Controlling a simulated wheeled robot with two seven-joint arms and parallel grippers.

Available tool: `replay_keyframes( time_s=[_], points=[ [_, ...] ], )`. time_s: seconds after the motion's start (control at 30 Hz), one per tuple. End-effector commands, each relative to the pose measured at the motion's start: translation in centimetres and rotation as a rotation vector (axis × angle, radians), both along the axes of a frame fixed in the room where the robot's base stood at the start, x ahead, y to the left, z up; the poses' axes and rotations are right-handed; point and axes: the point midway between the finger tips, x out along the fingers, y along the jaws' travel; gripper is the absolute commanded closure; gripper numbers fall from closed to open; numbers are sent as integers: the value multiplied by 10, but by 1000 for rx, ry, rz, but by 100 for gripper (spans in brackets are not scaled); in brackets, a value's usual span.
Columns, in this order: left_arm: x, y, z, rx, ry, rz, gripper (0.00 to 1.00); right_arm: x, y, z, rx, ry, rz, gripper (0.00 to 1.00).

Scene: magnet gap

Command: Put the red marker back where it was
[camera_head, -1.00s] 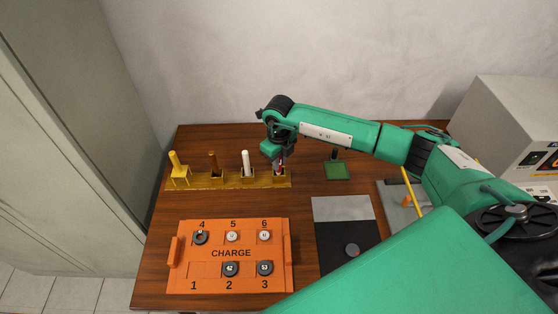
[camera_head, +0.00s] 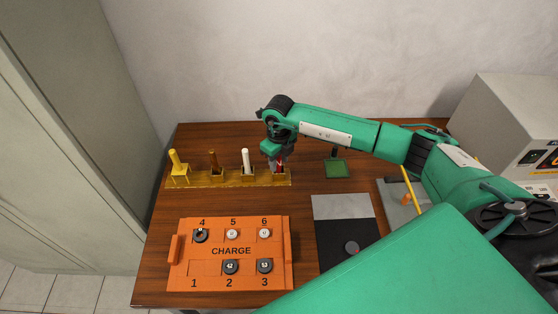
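The red marker (camera_head: 280,167) stands at the rightmost holder of the yellow rack (camera_head: 202,181), its lower end at or in that holder. My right gripper (camera_head: 279,160) is directly above this holder, with its fingers around or beside the marker's top. The fingers are small and partly hidden by the gripper body, so I cannot tell whether they grip it. A white marker (camera_head: 245,162), a brown marker (camera_head: 213,162) and a yellow marker (camera_head: 175,160) stand in the other holders to the left. My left gripper is not in view.
An orange CHARGE tray (camera_head: 231,251) with several round pieces lies in front. A grey machine (camera_head: 503,120) stands at the right.

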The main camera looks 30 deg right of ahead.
Motion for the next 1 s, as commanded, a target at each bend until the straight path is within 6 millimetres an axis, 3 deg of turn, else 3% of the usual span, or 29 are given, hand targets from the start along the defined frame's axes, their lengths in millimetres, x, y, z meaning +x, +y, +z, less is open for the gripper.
replay_keyframes(
  time_s=[0.5, 0.7, 1.0],
  points=[
    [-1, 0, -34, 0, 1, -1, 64, 1, 0, 99, 0, -5, 1, 62],
    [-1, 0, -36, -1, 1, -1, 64, 1, 0, 114, 0, -2, 0, 62],
    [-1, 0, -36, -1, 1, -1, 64, 1, 0, 115, 0, -2, 0, 62]
  ],
)
